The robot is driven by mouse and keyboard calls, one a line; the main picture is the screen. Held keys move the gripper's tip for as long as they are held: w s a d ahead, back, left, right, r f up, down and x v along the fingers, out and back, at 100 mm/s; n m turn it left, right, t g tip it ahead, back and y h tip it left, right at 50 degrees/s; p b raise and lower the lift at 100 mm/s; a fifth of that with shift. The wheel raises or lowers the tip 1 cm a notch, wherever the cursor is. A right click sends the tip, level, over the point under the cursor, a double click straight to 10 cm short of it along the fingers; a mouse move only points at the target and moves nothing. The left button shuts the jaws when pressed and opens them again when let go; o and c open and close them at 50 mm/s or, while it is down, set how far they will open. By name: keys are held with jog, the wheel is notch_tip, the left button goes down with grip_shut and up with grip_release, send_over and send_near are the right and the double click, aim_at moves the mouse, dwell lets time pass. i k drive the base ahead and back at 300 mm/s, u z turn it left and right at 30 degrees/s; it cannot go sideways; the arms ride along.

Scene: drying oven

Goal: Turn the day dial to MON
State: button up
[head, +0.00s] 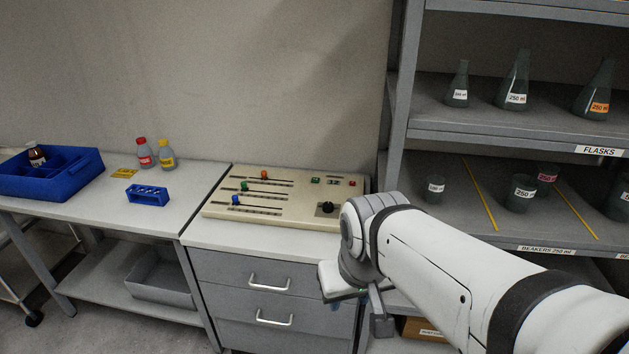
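A beige control panel (280,216) lies on the counter above the drawers, against the wall. A black round dial (326,208) sits at its right front corner, close to my arm in the picture. Its markings and pointer are too small to read, so I cannot tell which day it is set to. My gripper (372,312) is below and right of the panel, in front of the cabinet, pointing down and apart from the dial. Its fingers are partly hidden by my wrist, and I cannot tell whether they are open.
The panel also has sliders with orange, green and blue knobs (236,200) and small buttons (333,182). Left of it are a blue rack (148,194), two bottles (145,155) and a blue bin (88,170). Shelves with glassware (440,122) stand right, behind my arm.

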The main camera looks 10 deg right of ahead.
aim_at(328, 206)
jog(key=z, duration=0.2)
jog(key=i, duration=1)
jog(key=u, duration=0.05)
jog(key=k, duration=0.5)
jog(key=z, duration=1.1)
jog(key=k, duration=0.6)
jog(key=u, duration=0.75)
jog(key=i, duration=1)
